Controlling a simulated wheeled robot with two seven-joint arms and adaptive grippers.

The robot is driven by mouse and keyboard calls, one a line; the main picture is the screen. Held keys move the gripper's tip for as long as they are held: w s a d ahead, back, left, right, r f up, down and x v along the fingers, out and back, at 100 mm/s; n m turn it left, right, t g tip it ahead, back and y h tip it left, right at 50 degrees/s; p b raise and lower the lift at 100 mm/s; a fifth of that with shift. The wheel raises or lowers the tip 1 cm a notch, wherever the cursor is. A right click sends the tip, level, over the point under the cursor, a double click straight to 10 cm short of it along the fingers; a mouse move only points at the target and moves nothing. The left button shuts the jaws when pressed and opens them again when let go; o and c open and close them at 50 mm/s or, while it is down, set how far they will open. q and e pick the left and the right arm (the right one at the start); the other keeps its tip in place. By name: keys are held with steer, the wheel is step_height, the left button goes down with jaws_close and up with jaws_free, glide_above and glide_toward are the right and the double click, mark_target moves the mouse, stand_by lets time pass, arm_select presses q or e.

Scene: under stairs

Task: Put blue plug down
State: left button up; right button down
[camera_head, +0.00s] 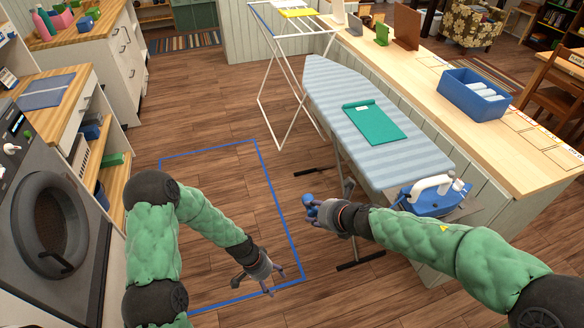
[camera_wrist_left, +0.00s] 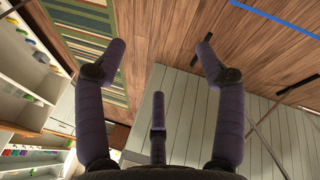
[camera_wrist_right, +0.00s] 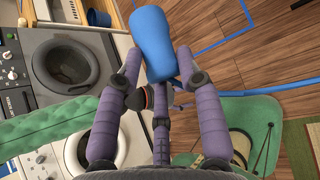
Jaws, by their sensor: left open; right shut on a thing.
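The blue plug (camera_head: 309,205) is at the tips of my right gripper (camera_head: 317,209), to the left of the ironing board (camera_head: 331,90) and above the wooden floor. In the right wrist view the plug (camera_wrist_right: 154,42) is a rounded blue body between the fingers of my right gripper (camera_wrist_right: 160,72), which is shut on it. My left gripper (camera_head: 262,276) is low on the left of it, over the edge of the blue floor outline (camera_head: 270,178). In the left wrist view its fingers (camera_wrist_left: 160,62) are spread with nothing between them.
A blue iron (camera_head: 432,198) rests at the near end of the board, and a green folded cloth (camera_head: 374,122) lies on top. A blue bin (camera_head: 473,93) stands on the wooden counter (camera_head: 400,62). A washing machine (camera_head: 48,225) is at left. The outlined floor is clear.

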arm_select(q)
steer(key=w+d+r+m+g+h, duration=0.15)
steer(key=w+d+r+m, duration=0.25)
steer(key=w+r+m, duration=1)
steer(key=w+d+r+m+g, duration=0.15)
steer(key=r+m, duration=0.45)
steer(key=r, duration=0.6)
steer(key=w+d+r+m+g, duration=0.1)
steer(key=w+r+m, duration=0.1)
steer(key=r+m, duration=0.75)
steer(key=s+d+f+n, duration=0.1)
steer(key=s+f, duration=0.1)
steer(key=s+d+f+n, duration=0.1)
steer(key=d+f, duration=0.1)
steer(key=s+d+f+n, duration=0.1)
steer(key=s+d+f, duration=0.1)
steer(key=shift+s+f, duration=0.35)
steer(key=shift+f, duration=0.05)
